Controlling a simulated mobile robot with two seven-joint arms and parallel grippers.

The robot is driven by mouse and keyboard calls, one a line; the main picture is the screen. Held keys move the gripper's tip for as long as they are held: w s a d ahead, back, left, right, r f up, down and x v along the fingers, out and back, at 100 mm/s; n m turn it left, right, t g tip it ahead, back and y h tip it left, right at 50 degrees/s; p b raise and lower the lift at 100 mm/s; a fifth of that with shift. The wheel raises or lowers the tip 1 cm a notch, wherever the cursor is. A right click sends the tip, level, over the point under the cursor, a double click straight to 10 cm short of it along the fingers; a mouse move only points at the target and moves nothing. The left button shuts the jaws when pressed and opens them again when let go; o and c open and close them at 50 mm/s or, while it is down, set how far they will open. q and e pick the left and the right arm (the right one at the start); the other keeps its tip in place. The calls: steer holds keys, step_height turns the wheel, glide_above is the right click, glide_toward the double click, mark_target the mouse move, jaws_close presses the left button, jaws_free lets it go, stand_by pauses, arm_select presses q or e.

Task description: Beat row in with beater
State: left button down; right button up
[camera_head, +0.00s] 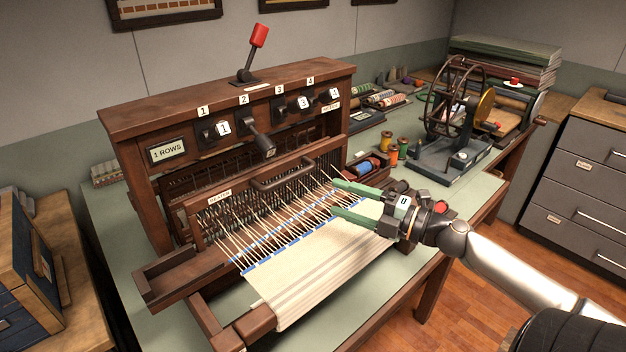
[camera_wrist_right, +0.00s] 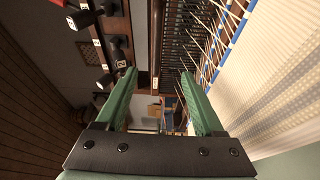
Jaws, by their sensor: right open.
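The wooden loom stands on the green table, with its beater (camera_head: 222,199) labelled and set across the warp threads. A dark handle (camera_head: 283,172) sits on top of the beater. The woven cream cloth (camera_head: 318,268) lies in front, with a blue line along its back edge. My right gripper (camera_head: 333,192) is open and empty above the warp and cloth, to the right of and in front of the beater handle. In the right wrist view its green fingers (camera_wrist_right: 160,85) are spread apart, with the warp threads close on the right side. My left gripper is not in view.
Loom levers (camera_head: 258,140) stick out from the upper frame, and a red-tipped lever (camera_head: 258,36) stands on top. Thread spools (camera_head: 392,152) and a spinning wheel (camera_head: 456,105) stand on the table to the right. A drawer cabinet (camera_head: 580,170) is further right.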

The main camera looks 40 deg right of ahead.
mark_target(291, 180)
steer(key=shift+n, duration=0.3)
steer(key=b+x, duration=0.1)
steer(key=x, duration=0.5)
steer(key=r+b+x, duration=0.1)
steer(key=x, duration=0.2)
steer(key=shift+b, duration=0.35)
steer(key=shift+x, duration=0.85)
steer(key=shift+f, duration=0.15)
steer(key=shift+c, duration=0.2)
jaws_close()
